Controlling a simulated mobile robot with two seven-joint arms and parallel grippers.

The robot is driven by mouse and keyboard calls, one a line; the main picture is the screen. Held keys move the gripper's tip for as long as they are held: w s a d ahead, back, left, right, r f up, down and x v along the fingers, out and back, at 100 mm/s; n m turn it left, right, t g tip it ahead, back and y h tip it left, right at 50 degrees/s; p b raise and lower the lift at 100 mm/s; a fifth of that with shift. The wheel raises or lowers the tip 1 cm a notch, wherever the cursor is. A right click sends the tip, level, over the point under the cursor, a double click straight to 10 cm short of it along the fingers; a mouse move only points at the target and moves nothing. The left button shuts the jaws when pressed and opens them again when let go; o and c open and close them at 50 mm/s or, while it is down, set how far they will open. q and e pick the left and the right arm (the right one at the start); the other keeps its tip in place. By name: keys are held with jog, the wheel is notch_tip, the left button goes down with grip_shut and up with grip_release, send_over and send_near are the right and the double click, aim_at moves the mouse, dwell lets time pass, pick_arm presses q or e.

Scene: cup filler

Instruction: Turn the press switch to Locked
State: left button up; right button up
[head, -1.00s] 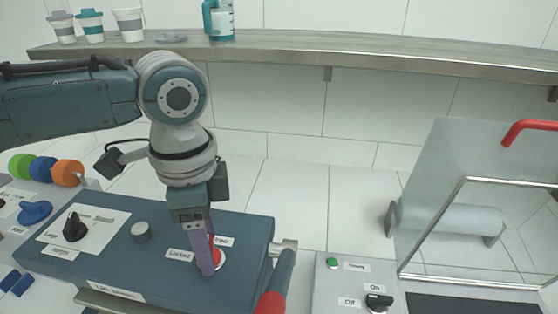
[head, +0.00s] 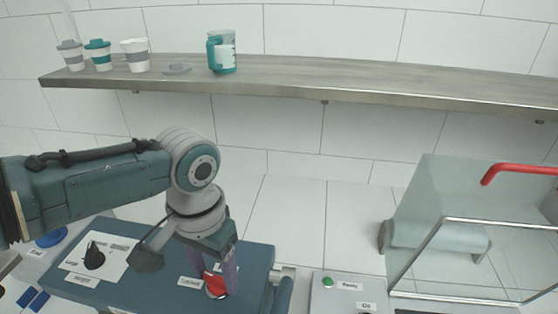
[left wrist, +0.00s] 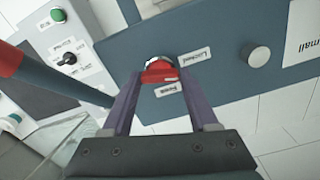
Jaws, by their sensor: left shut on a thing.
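The press switch is a red knob (head: 216,291) on the blue press panel (head: 150,290). The "Locked" label (head: 190,282) is to its left in the head view. My left gripper (head: 218,276) points down at the knob with its purple fingers. In the left wrist view, the red knob (left wrist: 158,72) sits between the tips of my left gripper (left wrist: 158,78), which is shut on it. The "Locked" label (left wrist: 194,57) and a second label (left wrist: 167,89) lie beside it. Which label the knob points at cannot be told. My right gripper is not in view.
A teal lever (head: 284,296) stands at the panel's right edge; its red end (left wrist: 10,60) shows in the left wrist view. A black dial (head: 94,257) is on the panel's left. A glass guard with a red handle (head: 515,172) is at right. Cups (head: 135,55) stand on the shelf (head: 320,82).

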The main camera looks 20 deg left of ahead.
aim_at(216, 277)
pick_arm(q)
jog(key=shift+n+p, duration=0.5)
jog(key=shift+n, duration=1)
jog(key=o, duration=1.4)
jog(key=shift+r, duration=0.3)
notch_tip(216, 277, up, 9)
jog(key=shift+r+p, duration=0.2)
jog(key=shift+p, duration=0.7)
